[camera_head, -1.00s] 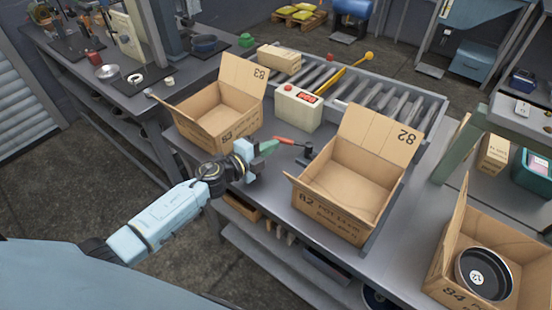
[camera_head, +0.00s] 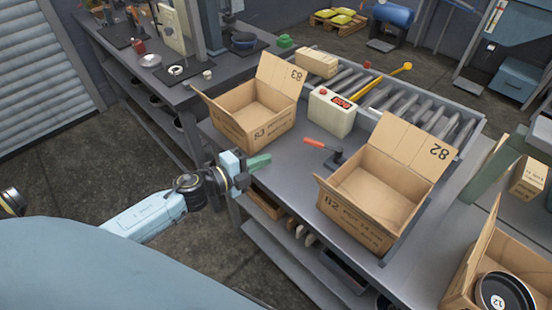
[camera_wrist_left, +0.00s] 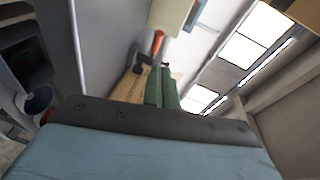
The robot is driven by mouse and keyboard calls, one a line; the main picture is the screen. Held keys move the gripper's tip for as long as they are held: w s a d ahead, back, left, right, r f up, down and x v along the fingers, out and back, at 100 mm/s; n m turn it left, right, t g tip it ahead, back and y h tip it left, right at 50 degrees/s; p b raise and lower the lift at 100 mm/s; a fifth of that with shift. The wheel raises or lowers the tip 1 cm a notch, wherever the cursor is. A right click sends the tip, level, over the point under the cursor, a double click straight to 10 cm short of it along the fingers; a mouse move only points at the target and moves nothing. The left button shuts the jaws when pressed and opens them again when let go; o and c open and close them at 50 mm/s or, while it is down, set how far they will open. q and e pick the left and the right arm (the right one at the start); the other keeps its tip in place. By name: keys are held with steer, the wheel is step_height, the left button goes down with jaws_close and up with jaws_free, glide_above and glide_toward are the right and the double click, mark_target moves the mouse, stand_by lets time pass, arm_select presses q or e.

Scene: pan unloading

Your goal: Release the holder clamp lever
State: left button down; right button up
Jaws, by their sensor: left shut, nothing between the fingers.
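The clamp lever with a red-orange handle (camera_head: 322,144) stands on the grey workbench, left of the open cardboard box marked 82 (camera_head: 375,195). Its dark base (camera_head: 336,157) is close to that box's left side. My left gripper (camera_head: 262,161), with green fingers, is at the bench's left edge, to the left of the lever and apart from it. It is shut and empty. In the left wrist view the shut green fingers (camera_wrist_left: 161,88) point toward the red handle (camera_wrist_left: 157,42), which is beyond them. My right gripper is not in view.
An open box marked 83 (camera_head: 252,118) and a cream box with a red display (camera_head: 332,111) stand behind the lever. A roller conveyor (camera_head: 420,100) runs along the back. A box at lower right holds a round black pan (camera_head: 504,293). Bare bench lies between gripper and lever.

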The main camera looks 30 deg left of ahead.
arm_select(q)
steer(key=shift+s+a, duration=0.1)
steer(key=shift+a, duration=0.05)
